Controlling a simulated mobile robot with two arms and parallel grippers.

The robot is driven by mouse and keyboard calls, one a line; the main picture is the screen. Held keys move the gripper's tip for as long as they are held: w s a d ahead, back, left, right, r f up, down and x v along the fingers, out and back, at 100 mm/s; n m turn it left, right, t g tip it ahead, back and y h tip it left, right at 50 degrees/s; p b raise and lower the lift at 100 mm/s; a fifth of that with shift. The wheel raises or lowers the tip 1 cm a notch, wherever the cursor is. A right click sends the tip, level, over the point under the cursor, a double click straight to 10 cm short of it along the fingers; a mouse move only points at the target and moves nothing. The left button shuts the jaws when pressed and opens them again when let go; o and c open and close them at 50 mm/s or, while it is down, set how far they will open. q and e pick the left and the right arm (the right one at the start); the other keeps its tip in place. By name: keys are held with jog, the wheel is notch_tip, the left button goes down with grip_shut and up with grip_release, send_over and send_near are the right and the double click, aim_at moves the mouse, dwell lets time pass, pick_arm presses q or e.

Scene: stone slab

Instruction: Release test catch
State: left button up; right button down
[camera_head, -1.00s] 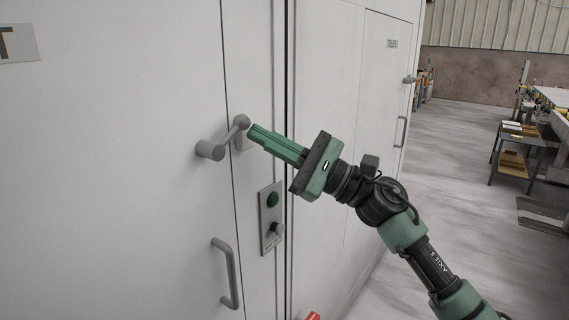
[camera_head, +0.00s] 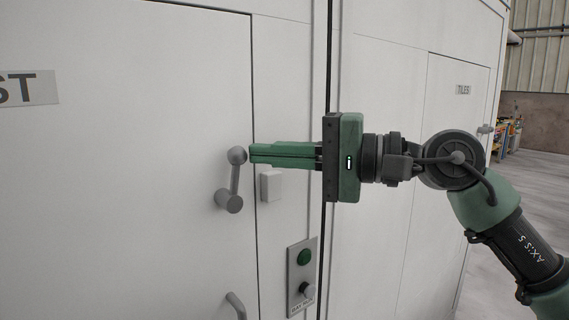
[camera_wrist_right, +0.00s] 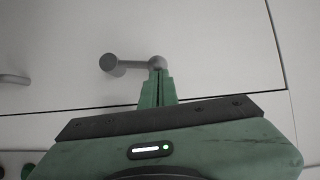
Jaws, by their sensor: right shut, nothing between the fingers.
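The catch is a grey lever (camera_head: 234,178) on the white door (camera_head: 130,180). It stands nearly upright, with its round knob (camera_head: 237,155) at the top and its thick pivot at the bottom. A small pale keeper block (camera_head: 270,186) sits on the frame to the right, apart from the lever. My right gripper (camera_head: 251,153) is shut and empty, its green fingertips against or very near the knob's right side. In the wrist view the fingertips (camera_wrist_right: 159,74) meet the knob (camera_wrist_right: 158,62); whether they touch is hard to tell. My left gripper is out of view.
A panel (camera_head: 302,275) with a green button and dark knob is on the frame below my right gripper. A grey pull handle (camera_head: 236,306) is at the bottom edge. A second door marked TILES (camera_head: 463,89) and open floor are at the right.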

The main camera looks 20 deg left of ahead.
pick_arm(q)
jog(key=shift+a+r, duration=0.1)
pick_arm(e)
jog(key=shift+s+a+r+n+h, duration=0.4)
jog(key=shift+n+h, duration=0.2)
jog(key=shift+n, duration=0.3)
